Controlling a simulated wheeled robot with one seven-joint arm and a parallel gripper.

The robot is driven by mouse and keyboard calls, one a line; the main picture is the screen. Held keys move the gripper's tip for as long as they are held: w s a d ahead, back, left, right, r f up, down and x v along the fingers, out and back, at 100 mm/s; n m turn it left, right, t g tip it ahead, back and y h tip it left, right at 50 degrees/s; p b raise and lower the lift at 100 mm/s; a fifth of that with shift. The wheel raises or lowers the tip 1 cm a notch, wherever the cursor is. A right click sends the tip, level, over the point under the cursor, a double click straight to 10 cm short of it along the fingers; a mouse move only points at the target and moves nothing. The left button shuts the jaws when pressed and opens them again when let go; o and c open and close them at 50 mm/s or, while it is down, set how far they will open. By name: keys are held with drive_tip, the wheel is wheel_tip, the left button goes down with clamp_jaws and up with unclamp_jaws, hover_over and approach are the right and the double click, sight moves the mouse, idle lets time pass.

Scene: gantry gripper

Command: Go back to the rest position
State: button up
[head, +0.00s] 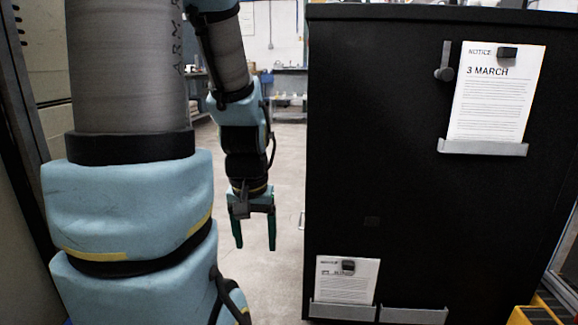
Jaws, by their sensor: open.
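My gripper (255,232) hangs at the end of my blue and grey arm, left of the black cabinet in the head view. Its two green fingers point down and stand apart, with nothing between them. The gripper appears apart from the cabinet, with floor visible behind it. My large near arm links fill the left part of the view and hide what lies behind them.
The black cabinet (400,190) fills the right side. A "3 MARCH" notice (490,105) stands in its upper grey holder (483,148); another notice (345,285) sits lower. A yellow object (535,313) is at bottom right. Open floor (287,180) shows left of the cabinet.

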wheel_tip(320, 180, up, 29)
drive_tip(key=p, duration=2.7)
